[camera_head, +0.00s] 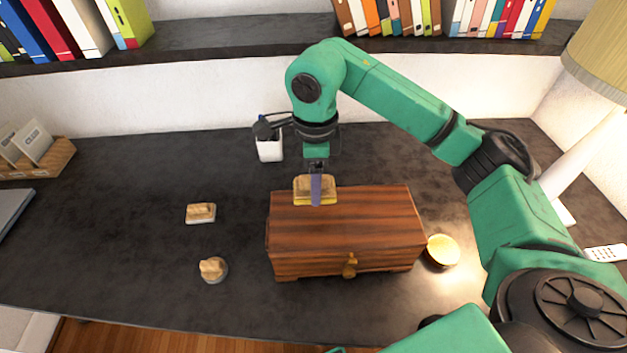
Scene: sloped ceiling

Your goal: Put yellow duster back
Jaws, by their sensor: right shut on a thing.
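The yellow duster (301,191) has a tan top and a yellow lower edge. It is at the back left part of the wooden box's top; I cannot tell whether it touches the lid. My right gripper (316,188) points down from above and is shut on the duster, with a bluish finger across its front. The brown wooden box (345,228) is closed, with a brass latch (349,266) on its front. My left gripper is not in view.
A tan block with a pale base (200,213) and a tan piece on a round grey base (213,269) lie left of the box. A round yellow item (443,250) is right of it. A white container (269,148) stands behind. The desk's left middle (110,225) is clear.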

